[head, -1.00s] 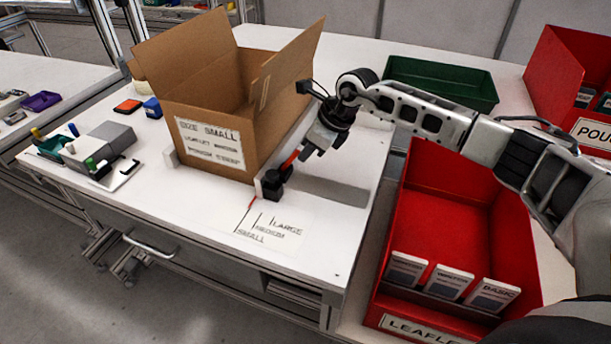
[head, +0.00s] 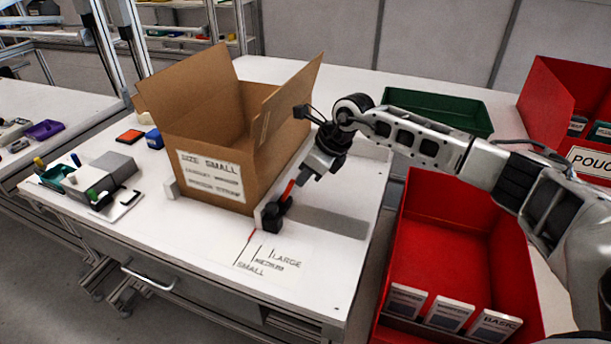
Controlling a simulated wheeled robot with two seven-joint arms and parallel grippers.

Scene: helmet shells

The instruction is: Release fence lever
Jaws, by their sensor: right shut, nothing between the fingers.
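The fence lever (head: 289,188) is a red handle rising at a tilt from a black block (head: 272,217) at the front right corner of the cardboard box (head: 218,188). The box stands open on the white table, labelled SIZE SMALL. A red pointer by the block sits at the SMALL line of the printed scale (head: 268,258). My right gripper (head: 303,180) is shut and empty, pointing down beside the upper end of the lever. Whether it touches the lever I cannot tell. My left gripper is out of view.
A red bin (head: 432,262) with several leaflet packs stands right of the table (head: 330,270). A green tray (head: 440,108) lies behind my right arm. A grey device (head: 105,178) sits at the left. The table front around the scale is clear.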

